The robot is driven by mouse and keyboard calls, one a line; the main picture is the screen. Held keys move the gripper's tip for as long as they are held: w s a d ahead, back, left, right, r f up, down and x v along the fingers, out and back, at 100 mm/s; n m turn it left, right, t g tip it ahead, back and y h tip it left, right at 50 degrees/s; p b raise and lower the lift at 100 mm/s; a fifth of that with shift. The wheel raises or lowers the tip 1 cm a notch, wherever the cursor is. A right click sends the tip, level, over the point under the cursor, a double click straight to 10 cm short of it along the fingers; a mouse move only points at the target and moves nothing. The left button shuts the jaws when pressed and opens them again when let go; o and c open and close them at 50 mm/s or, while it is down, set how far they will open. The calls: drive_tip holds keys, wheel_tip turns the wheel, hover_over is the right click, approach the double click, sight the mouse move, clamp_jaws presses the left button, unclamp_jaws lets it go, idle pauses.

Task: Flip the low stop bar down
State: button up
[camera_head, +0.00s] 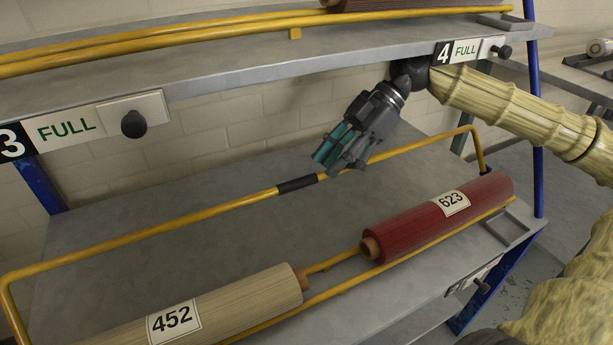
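The low stop bar (190,222) is a yellow U-shaped bar with a black grip sleeve (297,185) near its middle. It stands raised above the grey lower shelf (215,240), with its right leg meeting the shelf beside the red roll's far end. My gripper (338,160) is dark grey with teal finger pads, just right of and above the black sleeve in the picture. It points down and left. The bar runs just below the fingers, and I cannot tell whether they touch it. The finger gap is too unclear to judge.
A red roll (430,220) marked 623 and a cream roll (240,305) marked 452 lie along the yellow front rail (345,284). The upper shelf (250,72) overhangs my gripper, with black knobs (134,124) on its edge. The lower shelf is bare behind the rolls.

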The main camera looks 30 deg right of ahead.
sight(301, 179)
drive_tip(key=a+b, duration=0.1)
drive_tip(key=a, duration=0.4)
drive_tip(key=shift+w+f+b, duration=0.1)
drive_tip(key=shift+b, duration=0.2)
drive_tip(key=shift+a+f+b, duration=0.35)
drive_tip(key=shift+a+b, duration=0.1)
drive_tip(key=shift+a, duration=0.15)
drive_tip(key=shift+o, duration=0.3)
drive_tip(key=shift+r, duration=0.1)
clamp_jaws()
drive_tip(key=shift+w, duration=0.1)
drive_tip(key=shift+c, duration=0.3)
unclamp_jaws()
